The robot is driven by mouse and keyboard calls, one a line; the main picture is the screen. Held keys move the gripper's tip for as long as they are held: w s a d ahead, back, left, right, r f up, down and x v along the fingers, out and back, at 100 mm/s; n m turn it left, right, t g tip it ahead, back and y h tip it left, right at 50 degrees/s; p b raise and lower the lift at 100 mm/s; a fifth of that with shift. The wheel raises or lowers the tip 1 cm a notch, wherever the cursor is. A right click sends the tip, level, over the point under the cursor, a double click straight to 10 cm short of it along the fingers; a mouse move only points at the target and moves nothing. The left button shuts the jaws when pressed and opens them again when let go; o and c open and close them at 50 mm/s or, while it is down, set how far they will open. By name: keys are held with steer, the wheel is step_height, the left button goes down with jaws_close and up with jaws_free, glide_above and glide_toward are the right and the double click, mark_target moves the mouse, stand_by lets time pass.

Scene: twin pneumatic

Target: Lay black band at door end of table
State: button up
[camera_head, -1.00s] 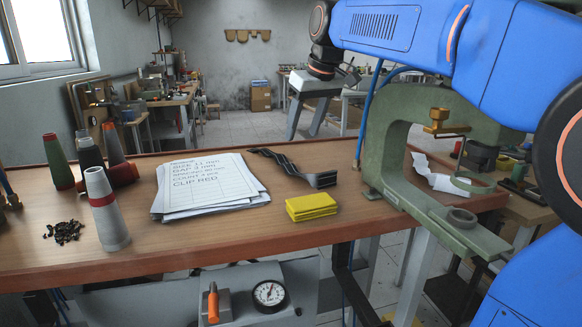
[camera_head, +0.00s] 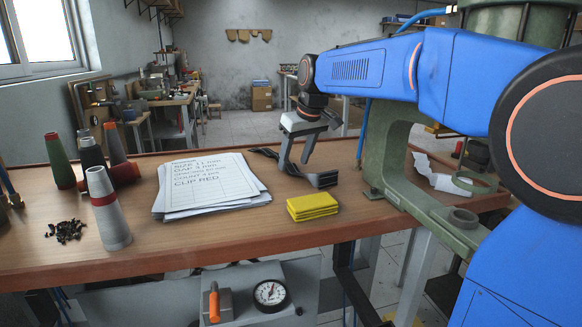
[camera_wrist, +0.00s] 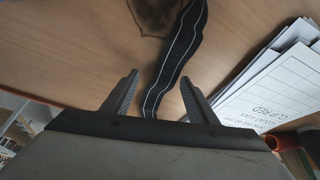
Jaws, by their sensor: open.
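The black band (camera_head: 323,180) lies on the wooden table (camera_head: 215,238), a wavy dark strip with pale lines, between the paper stack and the green press frame. My gripper (camera_head: 297,168) is open above the band, partly covering it in the head view. In the wrist view the band (camera_wrist: 176,62) runs from the top down between the two spread fingers of my gripper (camera_wrist: 158,98). Its lower end is hidden behind the gripper body. The fingers do not close on it. No door is recognisable in these views.
A stack of papers (camera_head: 208,187) lies left of the band, and a yellow block (camera_head: 312,206) lies in front of it. Several cones, one grey with a red stripe (camera_head: 107,208), stand at the left. The green frame (camera_head: 385,165) rises at the right.

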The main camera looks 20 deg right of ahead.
steer(key=shift+w+f, duration=0.1)
steer(key=shift+f, duration=0.2)
steer(key=c, duration=1.2)
steer(key=shift+c, duration=0.2)
